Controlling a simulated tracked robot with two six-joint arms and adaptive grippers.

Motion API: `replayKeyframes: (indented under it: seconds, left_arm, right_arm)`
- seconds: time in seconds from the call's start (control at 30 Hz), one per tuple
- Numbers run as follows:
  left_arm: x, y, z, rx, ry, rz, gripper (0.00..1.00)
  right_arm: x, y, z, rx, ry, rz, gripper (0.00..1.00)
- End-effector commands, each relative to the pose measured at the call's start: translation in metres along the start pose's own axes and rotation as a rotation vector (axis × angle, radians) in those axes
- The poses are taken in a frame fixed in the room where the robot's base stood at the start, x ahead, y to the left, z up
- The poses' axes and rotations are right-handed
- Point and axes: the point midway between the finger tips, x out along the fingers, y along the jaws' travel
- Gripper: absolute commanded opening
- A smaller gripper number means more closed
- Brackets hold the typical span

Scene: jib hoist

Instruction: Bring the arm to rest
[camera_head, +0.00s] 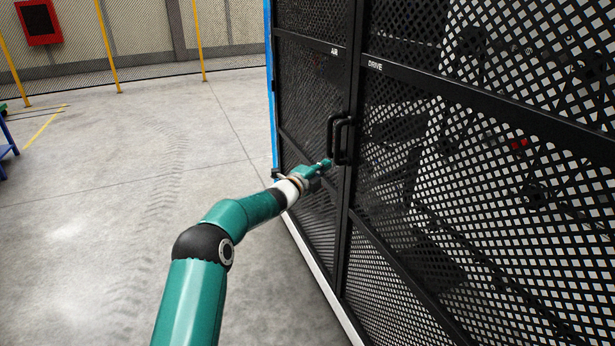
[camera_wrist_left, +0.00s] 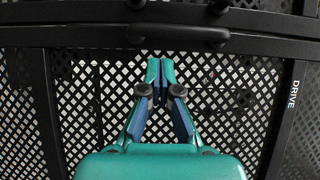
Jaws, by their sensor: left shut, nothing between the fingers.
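My left arm (camera_head: 248,212) is teal and reaches from the bottom of the head view toward the mesh doors. My left gripper (camera_head: 326,163) is at the black door handles (camera_head: 343,139), just left of and below them in the head view. In the left wrist view the gripper (camera_wrist_left: 160,70) has its fingertips together with nothing between them. A black handle (camera_wrist_left: 178,34) crosses above the fingertips there. I cannot tell whether the fingers touch it. My right gripper is in neither view.
Two black mesh doors, marked AIR (camera_head: 310,95) and DRIVE (camera_head: 470,170), fill the right side and look closed. Concrete floor (camera_head: 110,220) lies open to the left. A blue frame (camera_head: 8,140) stands at the left edge. A red box (camera_head: 38,22) hangs at the back.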

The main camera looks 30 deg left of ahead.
Motion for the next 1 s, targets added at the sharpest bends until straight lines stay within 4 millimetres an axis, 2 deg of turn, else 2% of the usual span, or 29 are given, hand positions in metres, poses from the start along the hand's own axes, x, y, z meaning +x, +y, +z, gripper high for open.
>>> replayKeyframes:
  seconds: [0.03, 0.1, 0.23, 0.47, 0.57, 0.63, 0.67, 0.77, 0.87, 0.97, 1.0]
  left_arm:
    - [-0.010, 0.001, 0.008, 0.001, -0.005, 0.001, 0.00]
    - [-0.019, 0.001, 0.013, 0.001, -0.004, 0.000, 0.00]
    - [-0.032, 0.001, 0.021, 0.001, -0.004, 0.001, 0.00]
    - [-0.037, -0.001, 0.023, 0.001, -0.002, 0.000, 0.00]
    - [-0.033, -0.009, 0.013, 0.000, 0.013, -0.003, 0.00]
    - [-0.026, -0.016, -0.005, -0.005, 0.039, -0.002, 0.00]
    - [-0.023, -0.013, -0.017, -0.013, 0.056, 0.010, 0.00]
    - [-0.021, 0.019, -0.061, -0.080, 0.113, 0.085, 0.00]
    - [-0.031, 0.066, -0.114, -0.209, 0.151, 0.203, 0.00]
    - [-0.056, 0.119, -0.164, -0.390, 0.154, 0.356, 0.00]
    - [-0.070, 0.139, -0.183, -0.467, 0.145, 0.421, 0.00]
  right_arm:
    - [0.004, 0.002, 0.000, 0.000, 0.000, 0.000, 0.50]
    - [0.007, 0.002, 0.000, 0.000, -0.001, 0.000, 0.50]
    - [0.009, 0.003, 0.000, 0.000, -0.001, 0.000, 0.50]
    - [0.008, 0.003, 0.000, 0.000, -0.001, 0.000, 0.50]
    - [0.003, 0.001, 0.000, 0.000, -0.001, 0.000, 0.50]
    - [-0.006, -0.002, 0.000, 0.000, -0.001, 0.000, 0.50]
    - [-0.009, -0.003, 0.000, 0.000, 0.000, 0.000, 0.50]
    - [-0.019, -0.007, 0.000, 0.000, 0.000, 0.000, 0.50]
    - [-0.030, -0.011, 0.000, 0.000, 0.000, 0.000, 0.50]
    - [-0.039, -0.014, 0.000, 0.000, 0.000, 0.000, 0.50]
    - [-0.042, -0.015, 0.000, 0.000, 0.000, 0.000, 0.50]
